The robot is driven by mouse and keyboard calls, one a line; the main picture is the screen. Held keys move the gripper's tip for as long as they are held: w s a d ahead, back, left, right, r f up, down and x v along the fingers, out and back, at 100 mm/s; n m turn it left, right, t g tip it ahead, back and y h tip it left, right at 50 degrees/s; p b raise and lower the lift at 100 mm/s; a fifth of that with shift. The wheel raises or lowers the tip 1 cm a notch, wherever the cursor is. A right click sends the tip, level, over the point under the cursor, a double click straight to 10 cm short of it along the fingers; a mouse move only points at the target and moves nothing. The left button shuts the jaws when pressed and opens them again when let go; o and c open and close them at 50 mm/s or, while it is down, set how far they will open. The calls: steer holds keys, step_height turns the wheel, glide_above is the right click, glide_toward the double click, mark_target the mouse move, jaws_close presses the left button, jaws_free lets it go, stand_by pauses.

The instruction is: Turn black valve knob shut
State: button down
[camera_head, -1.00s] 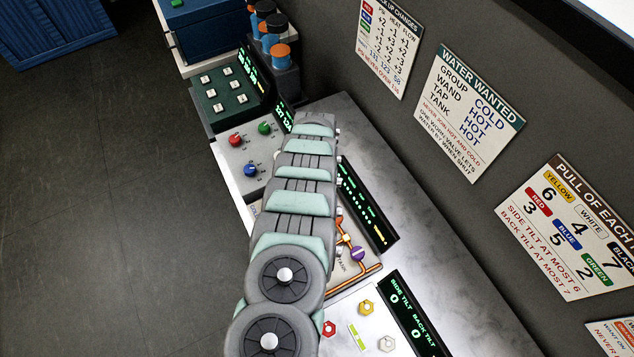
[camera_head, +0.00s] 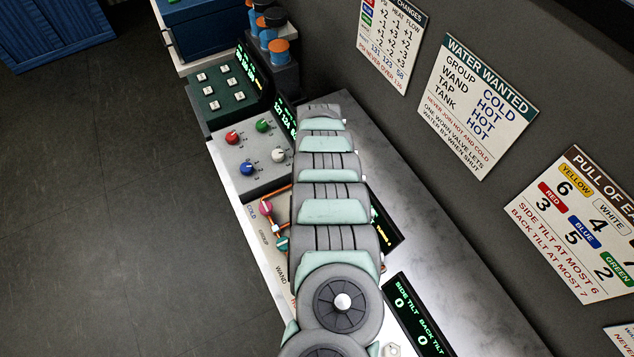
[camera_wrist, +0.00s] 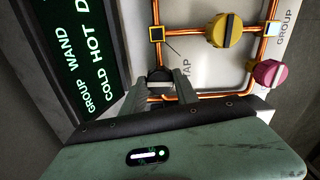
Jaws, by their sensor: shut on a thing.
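The black valve knob (camera_wrist: 159,75) sits on the pale pipe panel by the TAP label in the wrist view, and only its top end shows. My gripper (camera_wrist: 158,84) has one finger on each side of it and is shut on it. The fingers partly hide the knob, so its exact turn angle cannot be told. In the head view my arm covers the black knob and my gripper.
Copper pipes (camera_wrist: 193,94) run close around the fingers. A yellow knob (camera_wrist: 224,30) and a pink knob (camera_wrist: 269,73) stand to the right. A lit display (camera_wrist: 88,50) reads GROUP, WAND, COLD and HOT at left. Red, green, blue and white knobs (camera_head: 278,155) stand farther back.

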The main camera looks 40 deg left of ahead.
steer(key=shift+n, duration=0.3)
stand_by(0.4)
steer(key=c, duration=0.9)
jaws_free()
steer(key=shift+c, duration=0.2)
step_height(320, 180, up, 11)
steer(key=b, duration=0.1)
